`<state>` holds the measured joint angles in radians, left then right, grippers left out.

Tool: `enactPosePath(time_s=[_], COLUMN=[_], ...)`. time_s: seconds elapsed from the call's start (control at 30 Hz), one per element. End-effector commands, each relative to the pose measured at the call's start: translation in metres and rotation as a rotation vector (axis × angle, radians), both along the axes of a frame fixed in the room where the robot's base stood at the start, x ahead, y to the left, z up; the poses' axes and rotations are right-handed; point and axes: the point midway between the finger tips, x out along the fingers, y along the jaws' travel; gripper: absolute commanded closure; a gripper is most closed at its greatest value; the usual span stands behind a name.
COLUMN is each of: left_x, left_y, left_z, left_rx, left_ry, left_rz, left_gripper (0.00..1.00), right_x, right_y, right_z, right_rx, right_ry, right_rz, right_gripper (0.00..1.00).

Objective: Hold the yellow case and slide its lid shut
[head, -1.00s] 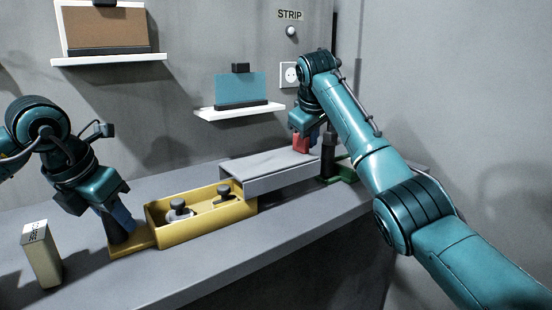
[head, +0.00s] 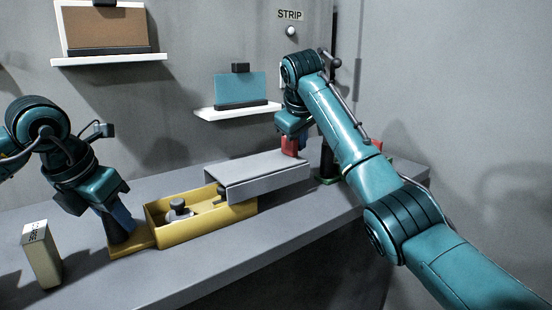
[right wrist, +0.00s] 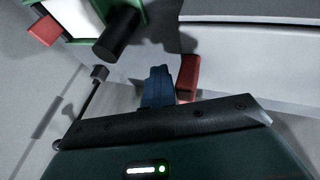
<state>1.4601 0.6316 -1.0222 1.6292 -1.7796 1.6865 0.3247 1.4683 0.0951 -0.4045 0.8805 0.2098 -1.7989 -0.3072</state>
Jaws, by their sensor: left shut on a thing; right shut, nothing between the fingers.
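The yellow case (head: 205,233) stands open-topped on the bench, with a dark knobbed item (head: 178,208) showing inside. My left gripper (head: 124,222) is shut on a dark upright grip (head: 117,233) at the case's left end. The grey lid (head: 258,176) lies over the case's right end and sticks out to the right; the left part of the case is uncovered. A red block (head: 290,145) stands at the lid's right end and also shows in the right wrist view (right wrist: 188,75). My right gripper (right wrist: 158,80) is shut and empty, beside the red block; in the head view its fingertips are partly hidden.
A green-based stand with a black post (head: 326,162) is right of the lid, partly behind my right arm. A small beige box (head: 41,258) stands left of the case. A white shelf (head: 238,112) with a teal panel hangs above the lid. The front bench strip is clear.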

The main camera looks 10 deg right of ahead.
Motion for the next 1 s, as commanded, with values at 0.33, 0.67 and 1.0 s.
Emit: enactPosePath(time_s=[0.33, 0.67, 1.0], left_x=[0.0, 0.0, 0.0], left_y=[-0.001, -0.001, -0.001], left_z=[-0.001, -0.001, -0.001], left_rx=[0.001, 0.001, 0.001], left_ry=[0.002, 0.002, 0.002], left_rz=[-0.002, -0.002, -0.002], left_gripper=[1.0, 1.0, 1.0], right_x=[-0.006, -0.012, -0.018], right_y=[0.017, 0.03, 0.044], right_z=[-0.001, -0.001, -0.001], right_rx=[0.0, 0.0, 0.0], right_ry=[0.001, 0.001, 0.001], right_rz=[0.004, 0.005, 0.005], right_gripper=[1.0, 1.0, 1.0])
